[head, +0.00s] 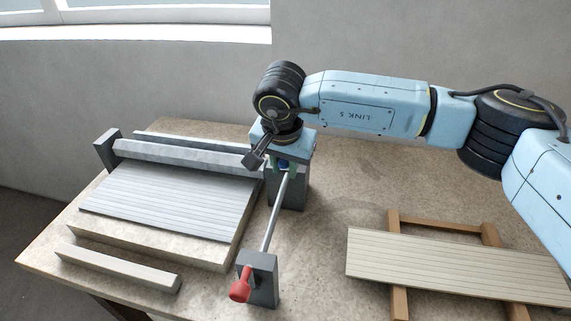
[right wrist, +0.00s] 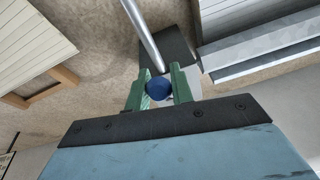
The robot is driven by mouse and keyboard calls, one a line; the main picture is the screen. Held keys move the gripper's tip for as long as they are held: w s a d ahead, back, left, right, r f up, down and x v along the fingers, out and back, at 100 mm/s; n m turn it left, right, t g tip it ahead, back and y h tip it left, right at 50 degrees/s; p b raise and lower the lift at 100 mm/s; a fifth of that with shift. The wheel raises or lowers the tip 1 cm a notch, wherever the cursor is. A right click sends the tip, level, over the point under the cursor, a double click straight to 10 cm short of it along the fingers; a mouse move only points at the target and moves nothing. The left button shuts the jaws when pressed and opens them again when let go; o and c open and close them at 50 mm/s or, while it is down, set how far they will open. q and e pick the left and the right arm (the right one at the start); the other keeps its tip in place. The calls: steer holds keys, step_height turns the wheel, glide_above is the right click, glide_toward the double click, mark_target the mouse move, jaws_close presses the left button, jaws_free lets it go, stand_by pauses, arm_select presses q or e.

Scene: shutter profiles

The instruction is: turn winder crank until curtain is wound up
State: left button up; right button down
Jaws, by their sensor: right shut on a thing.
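The winder has a grey roller (head: 185,155) between an end block (head: 107,150) at the left and a dark block (head: 290,192) at the right. The grey slatted curtain (head: 165,200) lies flat below the roller on a pale slab. My right gripper (head: 284,167) is above the right block, its green fingers shut on a blue knob (head: 284,162), taken as the crank's grip. In the right wrist view the blue knob (right wrist: 159,88) sits between both fingers (right wrist: 158,90). The crank's arm is mostly hidden by my gripper. My left gripper is out of view.
A metal rod (head: 271,220) runs from near my gripper to a front stand (head: 259,275) with a red handle (head: 241,285). A pale bar (head: 118,269) lies at front left. A slatted panel (head: 440,264) rests on a wooden frame (head: 394,222) at right.

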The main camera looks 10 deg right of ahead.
steer(key=shift+w+a+r, duration=0.15)
steer(key=shift+a+r, duration=0.05)
steer(key=shift+r, duration=0.05)
stand_by(0.5)
steer(key=c, duration=1.6)
jaws_free()
steer(key=o, duration=0.3)
steer(key=shift+w+a+f, duration=0.1)
steer(key=shift+a, duration=0.05)
steer(key=shift+o, duration=0.2)
steer(key=v, duration=1.3)
